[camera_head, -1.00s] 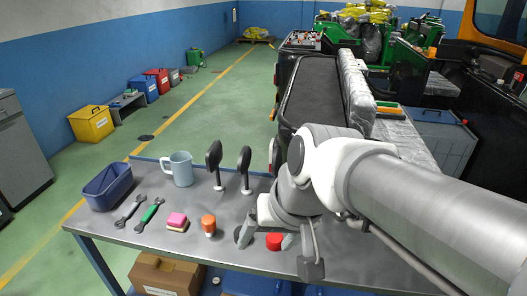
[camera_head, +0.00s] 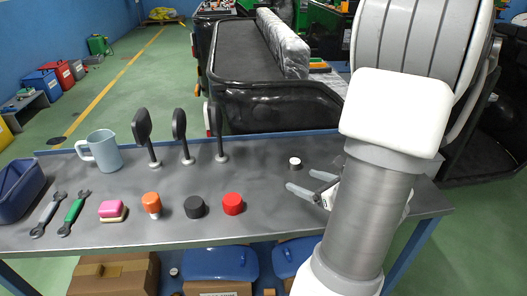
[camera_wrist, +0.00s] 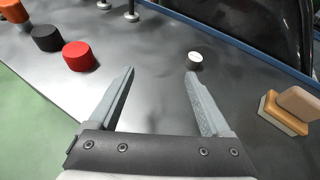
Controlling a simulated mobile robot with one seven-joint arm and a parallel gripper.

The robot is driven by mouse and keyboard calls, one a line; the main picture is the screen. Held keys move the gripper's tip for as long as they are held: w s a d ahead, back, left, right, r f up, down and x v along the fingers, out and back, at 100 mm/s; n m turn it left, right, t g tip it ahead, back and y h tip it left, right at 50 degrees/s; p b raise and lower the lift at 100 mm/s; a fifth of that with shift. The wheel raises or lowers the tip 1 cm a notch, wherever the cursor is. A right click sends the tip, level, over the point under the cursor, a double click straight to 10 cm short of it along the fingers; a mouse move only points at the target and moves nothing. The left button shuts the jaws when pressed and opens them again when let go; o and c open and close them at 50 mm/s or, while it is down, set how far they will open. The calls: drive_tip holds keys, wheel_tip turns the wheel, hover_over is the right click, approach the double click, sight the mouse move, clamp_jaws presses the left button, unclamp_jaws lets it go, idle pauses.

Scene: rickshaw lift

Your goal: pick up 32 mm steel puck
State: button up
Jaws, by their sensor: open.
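A small round puck (camera_head: 295,163) with a pale top and dark side, apparently the steel puck, stands on the grey metal workbench (camera_head: 255,190), right of centre near the back edge. In the wrist view the puck (camera_wrist: 195,60) is just beyond the right fingertip, apart from it. My gripper (camera_head: 302,181) is low over the bench, in front of the puck. Its two fingers stand wide apart in the wrist view (camera_wrist: 160,74) with only bare bench between them. My arm hides part of the bench's right end.
A red cylinder (camera_head: 233,204), a black cylinder (camera_head: 194,207) and an orange-topped item (camera_head: 151,204) stand to the left. Upright black paddles (camera_head: 180,132) stand behind them. A tan block (camera_wrist: 291,108) lies right of my gripper. Bench between is clear.

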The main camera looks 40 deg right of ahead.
drive_tip(key=s+d+m, duration=0.1)
drive_tip(key=s+d+f+m+h, duration=0.1)
drive_tip(key=s+d+h, duration=0.1)
drive_tip(key=d, duration=0.1)
drive_tip(key=shift+d+f+m, duration=0.1)
drive_tip(key=shift+f+m, duration=0.05)
drive_tip(key=shift+m, duration=0.25)
drive_tip(key=shift+d+f+h, duration=0.2)
drive_tip(key=shift+d+h, duration=0.15)
drive_tip(key=shift+h, duration=0.05)
drive_tip(key=b, duration=0.3)
approach(298, 165)
drive_tip(key=x, duration=0.4)
drive_tip(key=shift+w+f, duration=0.1)
drive_tip(key=shift+f, duration=0.4)
drive_tip(key=shift+r+b+x, duration=0.2)
drive_tip(key=shift+b+x, duration=0.1)
drive_tip(key=shift+x, duration=1.2)
drive_tip(key=shift+r+b+x, duration=0.2)
drive_tip(key=shift+b+x, duration=0.05)
drive_tip(key=shift+x, duration=1.25)
drive_tip(key=shift+w, duration=0.15)
drive_tip(key=shift+c, duration=0.2)
clamp_jaws()
